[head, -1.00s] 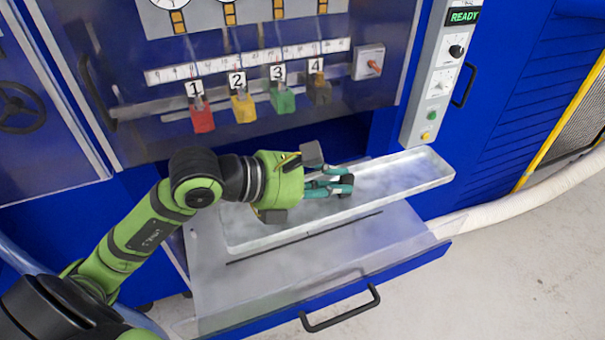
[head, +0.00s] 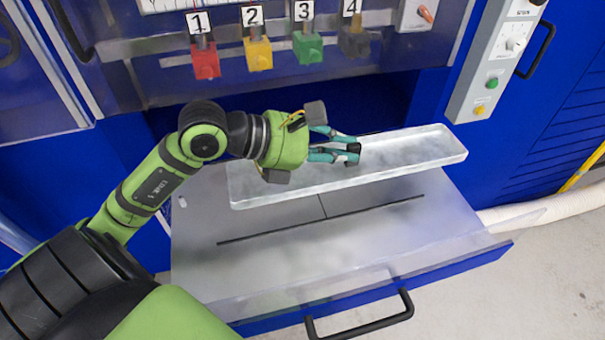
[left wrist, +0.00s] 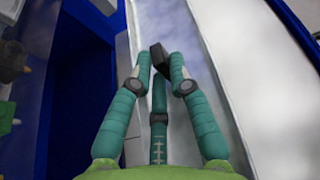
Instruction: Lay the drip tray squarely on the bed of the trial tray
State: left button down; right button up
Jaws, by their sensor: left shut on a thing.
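The drip tray (head: 400,172) is a long, shallow, pale grey metal tray in the head view. The grip also shows in the left wrist view (left wrist: 160,68), with the drip tray's mottled floor (left wrist: 210,55) beyond the fingers. The trial tray (head: 300,255) is the pulled-out grey drawer with a blue front. The drip tray appears over its back part, roughly parallel to the dark slot in the bed, its right end past the bed's right side. I cannot tell whether they touch.
The blue machine stands behind, with numbered red, yellow, green and dark handles (head: 258,55) above. A grey control box (head: 500,60) is at upper right. A black drawer handle (head: 360,318) sticks out in front. A pale hose (head: 545,208) lies at right. The bed's front part is clear.

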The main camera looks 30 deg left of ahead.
pick_arm(q)
jog(key=a+f, duration=0.1)
jog(key=a, duration=0.1)
jog(key=a+f, duration=0.1)
jog(key=a, duration=0.1)
jog(key=a+f, duration=0.1)
jog(key=a, duration=0.1)
jog(key=shift+s+a+f, duration=0.1)
jog(key=shift+a+f, duration=0.15)
jog(key=shift+a, duration=0.05)
jog(key=shift+a+f+p, duration=0.2)
jog(key=shift+a+p, duration=0.1)
jog(key=shift+a, duration=0.05)
jog(key=shift+a+f, duration=0.15)
jog(key=shift+f, duration=0.05)
notch_tip(320, 180, down, 3)
jog(key=shift+f+p, duration=0.1)
jog(key=shift+p, duration=0.2)
jog(key=shift+f, duration=0.3)
pick_arm(e)
jog(key=shift+a+r, duration=0.3)
jog(key=shift+r, duration=0.4)
pick_arm(q)
jog(key=shift+f, duration=0.15)
jog(key=c, duration=1.2)
grip_release()
jog(key=shift+o, duration=0.2)
pick_arm(e)
jog(key=shift+f, duration=0.15)
